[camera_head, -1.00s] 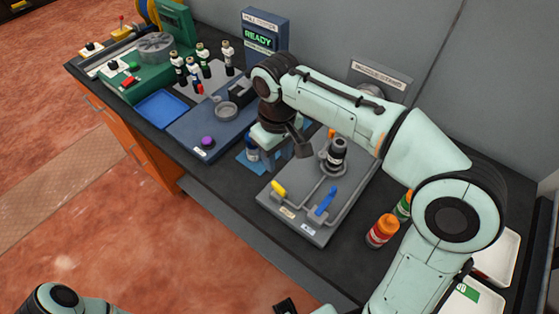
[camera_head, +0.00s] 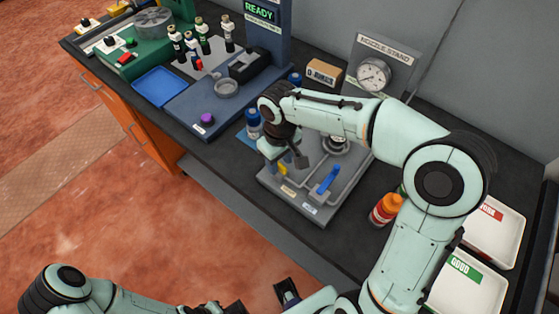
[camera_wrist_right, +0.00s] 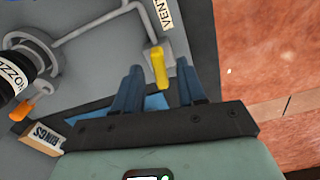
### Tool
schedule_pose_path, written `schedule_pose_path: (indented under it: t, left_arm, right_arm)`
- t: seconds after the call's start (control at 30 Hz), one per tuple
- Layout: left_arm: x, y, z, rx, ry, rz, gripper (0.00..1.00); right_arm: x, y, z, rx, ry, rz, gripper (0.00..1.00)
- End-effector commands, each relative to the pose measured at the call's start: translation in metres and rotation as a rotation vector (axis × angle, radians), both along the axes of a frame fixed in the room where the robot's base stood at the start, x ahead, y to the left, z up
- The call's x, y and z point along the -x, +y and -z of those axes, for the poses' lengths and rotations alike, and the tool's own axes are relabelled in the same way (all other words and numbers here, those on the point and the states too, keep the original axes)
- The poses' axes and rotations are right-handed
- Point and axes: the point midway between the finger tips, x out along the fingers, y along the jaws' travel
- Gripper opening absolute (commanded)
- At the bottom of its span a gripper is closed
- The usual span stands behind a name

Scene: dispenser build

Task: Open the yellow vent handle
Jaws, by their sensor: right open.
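The yellow vent handle (camera_wrist_right: 159,68) stands upright in the wrist view on a small pale block, below a VENT label (camera_wrist_right: 163,14). My right gripper (camera_wrist_right: 160,88) is open, with its two dark blue fingers to either side of the handle; a gap shows on both sides. In the head view the right gripper (camera_head: 278,160) hangs over the left part of the grey plate (camera_head: 340,205), and only a bit of the yellow handle (camera_head: 282,169) shows beneath it. A dark piece at the bottom edge (camera_head: 287,290) may be my left gripper; its jaws are unclear.
A blue handle (camera_head: 328,178) stands right of the yellow one on the same plate. A blue-white bottle (camera_head: 253,124) is close left of the right gripper. An orange-capped red bottle (camera_head: 386,209) and white trays (camera_head: 497,232) are at right.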

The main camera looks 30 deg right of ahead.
Motion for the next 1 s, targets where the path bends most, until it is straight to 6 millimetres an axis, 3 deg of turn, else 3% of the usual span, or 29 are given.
schedule_pose_path:
  t: [0.33,0.37,0.47,0.5,1.0]
  left_arm:
    - [0.0,0.0,0.0004,0.0,0.0,0.0,0.0]
    - [0.0,0.0,0.0004,0.0,0.0,0.0,0.0]
    - [0.0,0.0,0.0004,0.0,0.0,0.0,0.0]
    - [0.0,0.0,0.0004,0.0,0.0,0.0,0.0]
    - [-0.0039,0.0,-0.0082,0.0,-0.005,0.001,0.0]
  right_arm:
    - [0.0,0.0001,0.0046,0.0,0.0,-0.001,0.4]
    - [0.0,0.0001,0.0046,0.0,0.0,-0.001,0.34]
    - [0.0,0.0001,0.0045,0.0,0.0,-0.001,0.01]
    - [0.0,0.0,0.0045,0.0,0.0,-0.001,0.0]
    - [0.0,0.0002,0.004,0.0,0.0,-0.192,0.0]
